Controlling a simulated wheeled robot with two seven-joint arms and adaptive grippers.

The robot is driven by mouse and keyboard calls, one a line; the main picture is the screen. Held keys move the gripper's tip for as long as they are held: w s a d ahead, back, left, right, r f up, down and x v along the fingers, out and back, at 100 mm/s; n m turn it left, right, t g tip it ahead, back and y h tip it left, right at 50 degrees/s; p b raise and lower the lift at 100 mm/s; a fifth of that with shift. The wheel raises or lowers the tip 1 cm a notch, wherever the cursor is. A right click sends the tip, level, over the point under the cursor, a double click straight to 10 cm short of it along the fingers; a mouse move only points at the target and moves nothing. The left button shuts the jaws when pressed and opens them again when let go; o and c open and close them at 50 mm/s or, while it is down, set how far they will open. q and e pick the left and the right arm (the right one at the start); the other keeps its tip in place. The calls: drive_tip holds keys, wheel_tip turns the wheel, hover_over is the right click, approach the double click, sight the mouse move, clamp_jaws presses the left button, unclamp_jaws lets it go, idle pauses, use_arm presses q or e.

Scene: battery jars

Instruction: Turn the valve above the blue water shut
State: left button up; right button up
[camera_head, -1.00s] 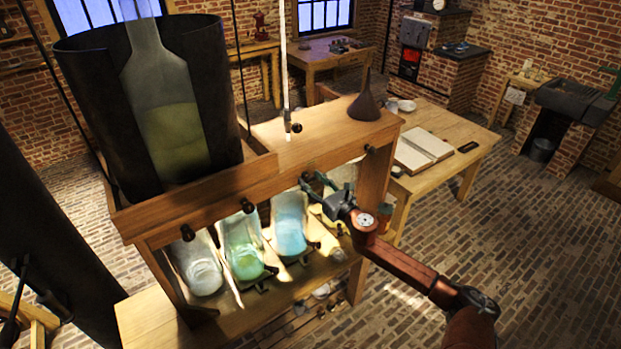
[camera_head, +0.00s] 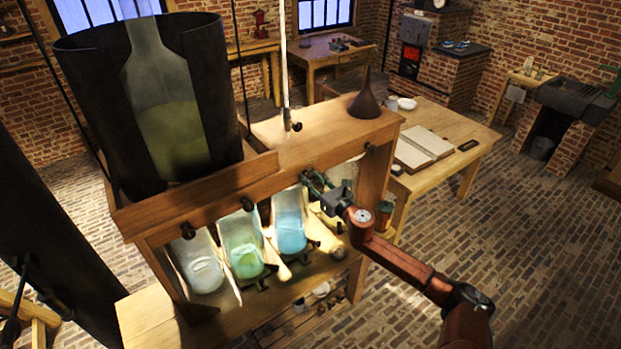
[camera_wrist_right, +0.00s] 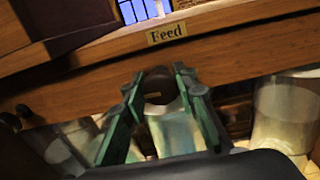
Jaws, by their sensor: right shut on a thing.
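A wooden stand (camera_head: 300,148) carries a row of jars under a front rail with dark valve knobs. The jar with blue water (camera_head: 290,237) is right of the jar with green water (camera_head: 241,248). My right gripper (camera_head: 308,178) is at the rail above the blue jar. In the right wrist view, its green fingers (camera_wrist_right: 158,88) are on either side of the dark round valve knob (camera_wrist_right: 157,84), shut on it. The fingers hide most of the knob in the head view. My left gripper cannot be made out in either view.
Other knobs stick out at the left of the rail (camera_head: 187,231) and above the green jar (camera_head: 248,204). A large dark vessel with a glass bottle (camera_head: 165,120) and a funnel (camera_head: 365,100) stand on top. A "Feed" label (camera_wrist_right: 166,33) is above the knob.

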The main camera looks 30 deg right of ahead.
drive_tip(key=shift+m, duration=0.3)
drive_tip(key=m+p, duration=0.1)
drive_tip(key=m, duration=0.2)
drive_tip(key=shift+d+m, duration=0.1)
drive_tip(key=shift+m, duration=0.2)
drive_tip(key=m+p, duration=0.1)
drive_tip(key=m, duration=0.3)
drive_tip(key=m+p, duration=0.1)
drive_tip(key=m, duration=0.4)
drive_tip(key=shift+d+m+p, duration=0.1)
drive_tip(key=shift+m+p, duration=0.2)
drive_tip(key=shift+m, duration=0.1)
drive_tip(key=shift+f+m+p, duration=0.15)
drive_tip(key=shift+m+p, duration=0.45)
drive_tip(key=shift+m, duration=1.3)
drive_tip(key=o, duration=1.1)
